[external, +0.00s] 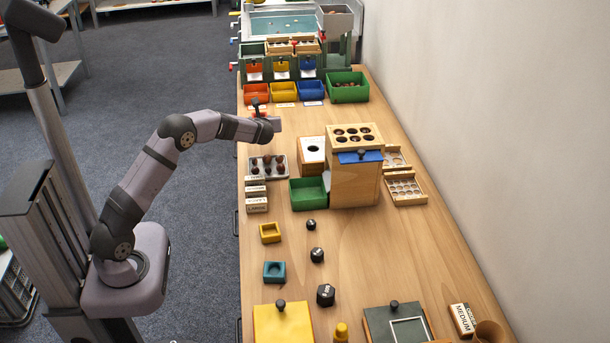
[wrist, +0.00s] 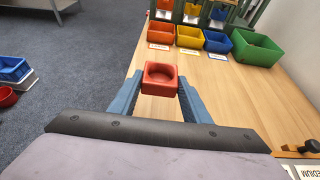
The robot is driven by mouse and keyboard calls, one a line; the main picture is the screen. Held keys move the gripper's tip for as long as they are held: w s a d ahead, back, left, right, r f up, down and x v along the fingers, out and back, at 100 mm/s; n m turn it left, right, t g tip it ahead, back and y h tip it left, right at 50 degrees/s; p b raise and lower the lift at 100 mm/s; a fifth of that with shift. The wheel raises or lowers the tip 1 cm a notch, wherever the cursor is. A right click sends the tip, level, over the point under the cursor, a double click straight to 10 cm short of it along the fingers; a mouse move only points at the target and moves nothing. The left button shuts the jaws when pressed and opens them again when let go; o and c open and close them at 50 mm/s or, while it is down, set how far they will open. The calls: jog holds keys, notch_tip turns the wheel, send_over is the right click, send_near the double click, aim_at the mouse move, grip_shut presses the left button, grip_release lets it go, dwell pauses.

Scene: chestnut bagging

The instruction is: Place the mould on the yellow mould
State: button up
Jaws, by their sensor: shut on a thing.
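The red mould (wrist: 160,87), a small block with a round hollow, is between the two blue fingers of my gripper (wrist: 160,80) in the wrist view. The yellow mould (external: 270,239) lies on the table near the left edge, well nearer the camera than my gripper. A teal mould (external: 274,279) lies just in front of the yellow one.
A tray of chestnuts (external: 284,172), stacked label blocks (external: 257,205) and a green bin (external: 308,203) stand between my gripper and the yellow mould. A tall wooden box (external: 355,185) stands right of them. Black weights (external: 317,255) lie right of the moulds. Coloured bins (external: 284,98) are behind.

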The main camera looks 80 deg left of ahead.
jog(key=w+d+p, duration=0.1)
jog(key=w+d, duration=0.1)
jog(key=d, duration=0.6)
jog(key=w+d+p, duration=0.1)
jog(key=w+d, duration=0.2)
jog(key=d, duration=0.4)
jog(key=w+d+p, duration=0.1)
jog(key=w+d, duration=0.1)
jog(key=d, duration=0.6)
jog(key=shift+w+d+f, duration=0.1)
jog(key=shift+w+d, duration=0.1)
jog(key=shift+d, duration=0.1)
jog(key=s+d+r+p, duration=0.1)
jog(key=s+d+p, duration=0.1)
jog(key=d, duration=1.2)
notch_tip(320, 180, up, 2)
send_over(270, 233)
jog(key=d, duration=0.2)
jog(key=shift+a+f, duration=0.15)
jog(key=shift+f, duration=2.3)
jog(key=shift+a+f, duration=0.1)
jog(key=shift+f, duration=2.35)
jog(key=shift+f, duration=0.1)
jog(key=o, duration=1.1)
jog(key=shift+c, duration=0.2)
